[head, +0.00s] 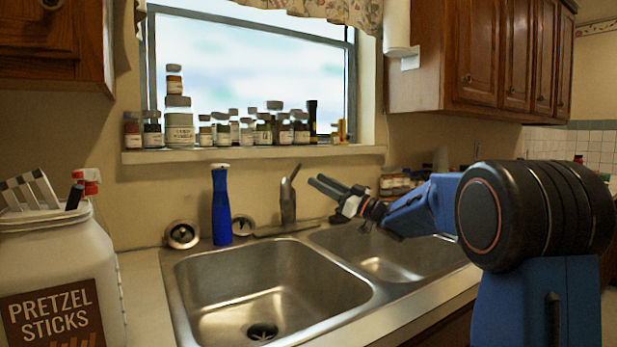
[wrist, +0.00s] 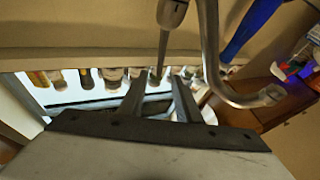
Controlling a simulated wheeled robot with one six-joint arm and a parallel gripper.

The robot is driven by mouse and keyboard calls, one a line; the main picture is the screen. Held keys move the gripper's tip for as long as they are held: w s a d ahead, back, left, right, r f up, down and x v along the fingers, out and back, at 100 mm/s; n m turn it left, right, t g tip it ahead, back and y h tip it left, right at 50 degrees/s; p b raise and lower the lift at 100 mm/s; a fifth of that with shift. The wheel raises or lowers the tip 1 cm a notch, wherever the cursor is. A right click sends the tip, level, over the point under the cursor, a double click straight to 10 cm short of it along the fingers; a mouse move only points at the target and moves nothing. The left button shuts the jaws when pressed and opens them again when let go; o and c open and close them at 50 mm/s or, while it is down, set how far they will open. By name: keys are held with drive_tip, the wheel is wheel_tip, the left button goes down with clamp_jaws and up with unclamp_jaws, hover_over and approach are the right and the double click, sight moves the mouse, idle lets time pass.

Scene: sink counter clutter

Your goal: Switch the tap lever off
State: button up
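The metal tap (head: 288,206) stands upright behind the double sink, its thin lever (head: 294,173) tilted up and to the right. In the wrist view the lever (wrist: 163,52) hangs down from the top, its tip appearing between my finger ends, and the curved spout (wrist: 212,55) is to its right. My gripper (head: 316,181) is right of the tap at about lever height, fingers pointing left towards it, with a visible gap. In the wrist view my gripper (wrist: 158,86) has its fingers apart with nothing held. Whether water runs cannot be told.
A blue bottle (head: 221,205) stands left of the tap; it also shows in the wrist view (wrist: 252,28). Several jars line the windowsill (head: 250,154) above. A pretzel tub (head: 50,265) is at the far left. The left basin (head: 270,285) is empty.

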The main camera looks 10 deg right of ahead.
drive_tip(key=v, duration=0.7)
drive_tip(key=shift+s+d+f, duration=0.15)
drive_tip(key=shift+s+d, duration=0.05)
drive_tip(key=shift+s, duration=0.05)
